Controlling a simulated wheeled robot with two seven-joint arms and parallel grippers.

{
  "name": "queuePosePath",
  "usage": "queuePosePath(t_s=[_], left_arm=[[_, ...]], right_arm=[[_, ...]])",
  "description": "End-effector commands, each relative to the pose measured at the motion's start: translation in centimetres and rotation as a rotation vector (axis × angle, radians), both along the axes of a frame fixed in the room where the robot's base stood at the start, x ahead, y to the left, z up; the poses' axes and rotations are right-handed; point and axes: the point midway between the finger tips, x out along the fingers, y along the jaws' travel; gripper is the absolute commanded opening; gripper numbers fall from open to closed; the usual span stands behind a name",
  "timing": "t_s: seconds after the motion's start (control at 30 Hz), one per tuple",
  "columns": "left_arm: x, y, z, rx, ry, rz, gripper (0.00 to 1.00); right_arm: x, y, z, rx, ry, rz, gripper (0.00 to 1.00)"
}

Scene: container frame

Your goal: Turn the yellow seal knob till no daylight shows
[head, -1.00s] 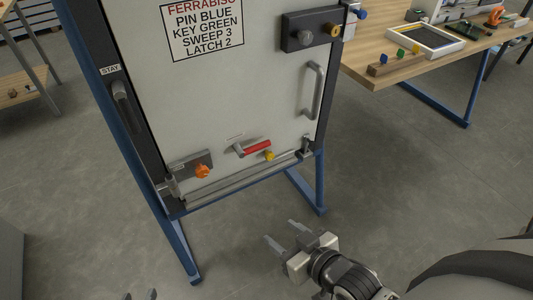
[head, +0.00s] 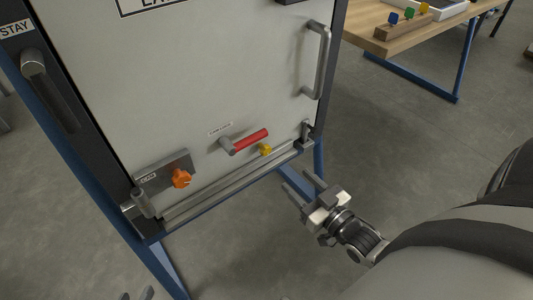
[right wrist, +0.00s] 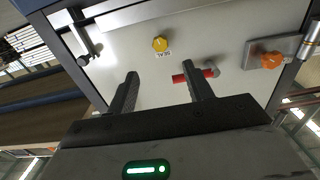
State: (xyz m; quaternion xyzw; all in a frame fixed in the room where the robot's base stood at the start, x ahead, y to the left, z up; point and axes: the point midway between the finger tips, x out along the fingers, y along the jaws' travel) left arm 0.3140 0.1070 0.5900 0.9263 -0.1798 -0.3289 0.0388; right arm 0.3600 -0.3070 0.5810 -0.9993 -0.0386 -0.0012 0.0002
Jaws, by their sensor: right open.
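The small yellow seal knob (head: 265,150) sits low on the pale door panel, just above the metal bottom strip (head: 225,188). It also shows in the right wrist view (right wrist: 160,44), with a SEAL label beside it. My right gripper (head: 299,182) is open and empty, below and to the right of the knob in the head view. In the right wrist view its fingers (right wrist: 159,73) point toward the panel, with the knob beyond the gap between them. Whether daylight shows under the door is unclear.
A red-handled lever (head: 247,140) is close to the knob. An orange knob (head: 181,178) on a grey plate is at the lower left. A door handle (head: 318,60) is at the right. Blue frame legs stand below. A wooden bench (head: 400,38) is at the upper right.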

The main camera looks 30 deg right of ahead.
Motion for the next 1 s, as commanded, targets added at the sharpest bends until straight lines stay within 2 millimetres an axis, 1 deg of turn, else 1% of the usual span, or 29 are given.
queuePosePath(t_s=[0.03,0.33,0.5,0.6,0.7,0.83,1.0], left_arm=[[0.1,-0.1,-0.5,0.000,0.005,-0.003,0.36],[0.3,-0.5,-2.4,-0.001,0.033,-0.020,0.36],[0.5,-0.6,-2.0,-0.011,0.003,-0.020,0.36],[0.7,-0.7,-1.8,-0.017,-0.014,-0.018,0.36],[0.8,-0.7,-1.5,-0.021,-0.026,-0.018,0.36],[0.8,-0.9,-1.1,-0.025,-0.034,-0.020,0.36],[0.6,-0.9,-1.3,-0.026,-0.028,-0.022,0.36]], right_arm=[[1.3,0.1,0.0,-0.001,-0.006,0.001,0.51],[7.8,0.6,-0.1,-0.001,-0.004,0.000,0.51],[10.6,0.8,-0.1,0.000,-0.001,0.000,0.51],[11.7,0.9,-0.1,0.000,0.000,0.000,0.51],[12.3,1.0,-0.1,0.000,0.001,0.000,0.51],[12.6,1.0,-0.1,0.000,0.003,0.000,0.51],[12.6,1.0,0.0,0.000,0.003,0.000,0.51]])
